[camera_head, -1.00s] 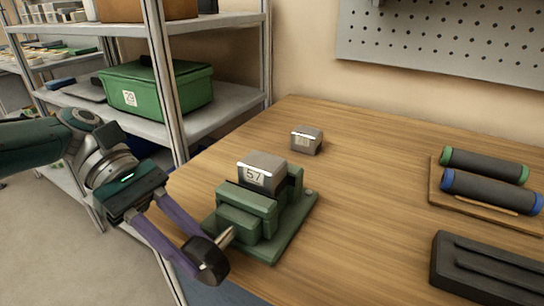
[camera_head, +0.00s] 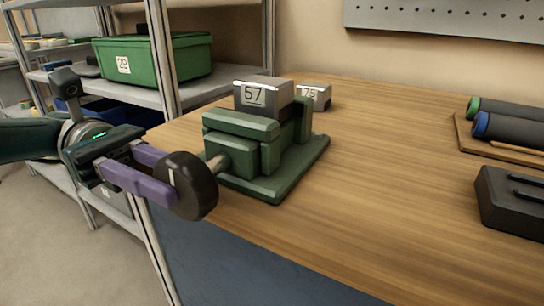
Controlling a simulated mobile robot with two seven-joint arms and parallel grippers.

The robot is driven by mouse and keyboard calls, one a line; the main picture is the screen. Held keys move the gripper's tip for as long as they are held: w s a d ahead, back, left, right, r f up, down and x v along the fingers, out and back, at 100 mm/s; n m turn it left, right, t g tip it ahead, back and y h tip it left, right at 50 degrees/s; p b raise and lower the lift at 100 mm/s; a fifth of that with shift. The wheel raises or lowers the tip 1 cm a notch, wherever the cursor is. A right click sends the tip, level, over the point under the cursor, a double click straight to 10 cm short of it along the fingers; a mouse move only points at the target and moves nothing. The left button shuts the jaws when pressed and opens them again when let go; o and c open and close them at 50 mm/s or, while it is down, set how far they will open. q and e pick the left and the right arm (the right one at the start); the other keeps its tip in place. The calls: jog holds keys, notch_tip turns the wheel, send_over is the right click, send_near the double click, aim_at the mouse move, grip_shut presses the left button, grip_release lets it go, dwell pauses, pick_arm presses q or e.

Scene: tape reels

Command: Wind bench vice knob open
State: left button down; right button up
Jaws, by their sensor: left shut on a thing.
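The green bench vice (camera_head: 262,150) stands at the left front corner of the wooden bench. A metal block labelled 57 (camera_head: 262,95) sits between its jaws. The black round knob (camera_head: 195,187), with a pale mark on its face, is on a metal screw shaft (camera_head: 218,163) at the vice's near left side. My left gripper (camera_head: 172,182) comes in from the left with purple fingers shut on the knob. The far finger is partly hidden behind the near one and the knob. My right gripper is not in view.
A second metal block labelled 75 (camera_head: 314,95) stands behind the vice. Dark rollers with green and blue ends (camera_head: 505,128) lie on a wooden board at the right, near a black slotted block (camera_head: 512,200). A shelf holds a green bin (camera_head: 155,60). The bench middle is clear.

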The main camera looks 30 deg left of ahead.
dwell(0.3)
pick_arm(q)
jog(key=c, duration=0.6)
grip_release()
jog(key=shift+c, duration=0.2)
